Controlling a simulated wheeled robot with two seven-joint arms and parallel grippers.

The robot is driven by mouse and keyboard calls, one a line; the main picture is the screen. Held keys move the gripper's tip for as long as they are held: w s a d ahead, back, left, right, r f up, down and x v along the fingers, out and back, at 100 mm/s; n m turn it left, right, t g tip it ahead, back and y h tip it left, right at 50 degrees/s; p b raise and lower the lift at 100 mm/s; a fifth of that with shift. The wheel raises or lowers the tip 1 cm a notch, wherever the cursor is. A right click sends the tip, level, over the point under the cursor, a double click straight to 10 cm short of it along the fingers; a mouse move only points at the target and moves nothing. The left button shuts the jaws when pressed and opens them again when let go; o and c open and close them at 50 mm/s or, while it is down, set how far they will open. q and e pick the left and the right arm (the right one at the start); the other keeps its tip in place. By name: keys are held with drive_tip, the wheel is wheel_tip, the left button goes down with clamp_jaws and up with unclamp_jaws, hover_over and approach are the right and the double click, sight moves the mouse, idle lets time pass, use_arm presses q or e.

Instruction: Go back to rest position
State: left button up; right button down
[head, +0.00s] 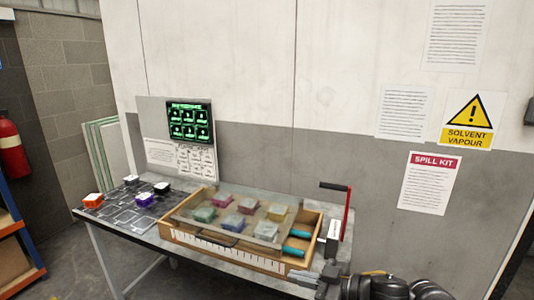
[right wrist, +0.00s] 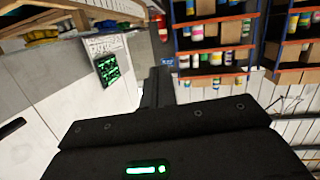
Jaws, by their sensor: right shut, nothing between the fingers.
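My right gripper (head: 325,280) is at the lower right of the head view, by the table's front right corner, shut and empty. In the right wrist view its dark body fills the lower part. My left gripper is in neither view. A wooden tray (head: 308,262) with a clear cover and dark handle stands on the table (head: 148,238), with several coloured blocks showing under the cover. Teal cylinders (head: 297,242) lie at the tray's right side. An orange block (head: 93,200), a purple block (head: 143,199) and black-and-white blocks (head: 162,188) stand on a dark marked mat (head: 115,213).
A green-lit screen (head: 189,121) stands against the wall behind. Shelves with tins and boxes (right wrist: 215,55) show in the right wrist view. A fire extinguisher (head: 11,148) hangs at the far left.

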drive_tip(key=s+d+f+m+t+h, duration=0.1)
drive_tip(key=s+d+f+m+h, duration=0.4)
drive_tip(key=f, duration=0.3)
drive_tip(key=s+d+f+m+t+h, duration=0.1)
drive_tip(key=s+d+f+m+h, duration=0.4)
drive_tip(key=f, duration=0.3)
drive_tip(key=s+d+f+m+g+h, duration=0.1)
drive_tip(key=s+d+f+g+h, duration=0.2)
drive_tip(key=s, duration=0.7)
drive_tip(key=s+d+f+g, duration=0.3)
drive_tip(key=s+f, duration=0.1)
drive_tip(key=s, duration=0.5)
wheel_tip(320, 180, down, 25)
drive_tip(key=s+g, duration=0.1)
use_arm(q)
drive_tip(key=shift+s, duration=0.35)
use_arm(e)
drive_tip(key=s+d+f, duration=0.1)
drive_tip(key=s+f, duration=0.7)
drive_tip(key=s+d+f+g, duration=0.1)
drive_tip(key=s+d+f, duration=0.1)
drive_tip(key=s+f, duration=0.7)
drive_tip(key=shift+d+n+g+h, duration=0.3)
